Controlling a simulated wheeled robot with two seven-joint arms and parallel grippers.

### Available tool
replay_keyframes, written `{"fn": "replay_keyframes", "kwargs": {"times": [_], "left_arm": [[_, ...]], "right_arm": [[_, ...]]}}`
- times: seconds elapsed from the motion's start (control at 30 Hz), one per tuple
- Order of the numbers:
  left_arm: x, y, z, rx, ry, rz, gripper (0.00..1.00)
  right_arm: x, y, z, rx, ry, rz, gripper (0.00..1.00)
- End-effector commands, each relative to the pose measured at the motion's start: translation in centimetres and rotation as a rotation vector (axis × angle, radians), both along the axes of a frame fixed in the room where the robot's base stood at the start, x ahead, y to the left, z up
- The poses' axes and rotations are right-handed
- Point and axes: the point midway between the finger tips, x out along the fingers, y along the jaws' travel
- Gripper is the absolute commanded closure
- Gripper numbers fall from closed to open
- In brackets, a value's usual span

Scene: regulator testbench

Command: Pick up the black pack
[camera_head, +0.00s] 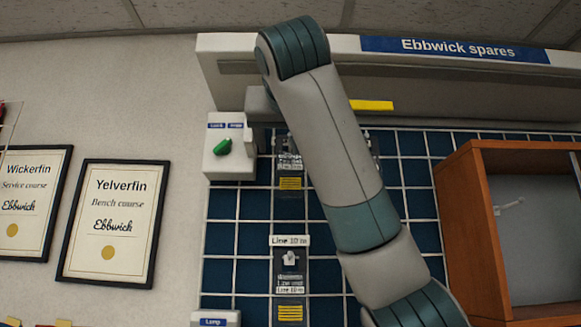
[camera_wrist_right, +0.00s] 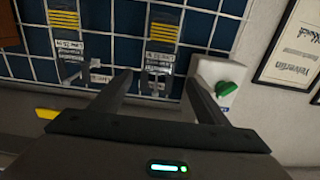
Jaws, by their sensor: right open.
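Dark clear-fronted packs with yellow-striped labels hang on the blue grid wall. One upper pack (camera_head: 290,162) shows left of my right arm in the head view; a lower pack (camera_head: 290,260) hangs under a "Line 10 m" tag. I cannot tell which is the black pack. In the right wrist view, which is turned upside down, my right gripper (camera_wrist_right: 157,84) is open and empty. One pack (camera_wrist_right: 159,55) appears between its fingers, beyond the tips; another pack (camera_wrist_right: 68,45) is to the left. In the head view my right forearm hides most of the gripper. My left gripper is not in view.
A white box with a green knob (camera_head: 222,147) is left of the upper pack. A shelf (camera_head: 230,75) with an "Ebbwick spares" sign (camera_head: 455,48) runs above. A wooden cabinet (camera_head: 465,210) stands at right. Framed certificates (camera_head: 115,222) hang on the left wall.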

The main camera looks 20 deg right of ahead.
Motion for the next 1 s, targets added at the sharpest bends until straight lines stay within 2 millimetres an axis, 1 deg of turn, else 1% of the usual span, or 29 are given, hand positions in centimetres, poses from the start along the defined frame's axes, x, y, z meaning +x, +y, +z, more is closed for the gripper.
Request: {"fn": "replay_keyframes", "kwargs": {"times": [0.27,0.43,0.73,0.8,1.0], "left_arm": [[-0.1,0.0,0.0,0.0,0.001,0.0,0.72],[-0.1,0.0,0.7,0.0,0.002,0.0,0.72],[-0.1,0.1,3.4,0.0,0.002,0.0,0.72],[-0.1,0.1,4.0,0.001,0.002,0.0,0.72],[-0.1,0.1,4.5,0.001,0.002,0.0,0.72]], "right_arm": [[0.0,0.0,0.0,0.0,0.0,0.0,0.31],[0.5,-0.3,0.3,0.0,0.0,-0.001,0.31],[2.9,-1.4,0.9,-0.001,0.001,-0.001,0.31],[3.7,-1.6,0.7,0.001,0.003,-0.001,0.31],[4.9,-1.9,0.4,-0.001,0.001,-0.001,0.31]]}}
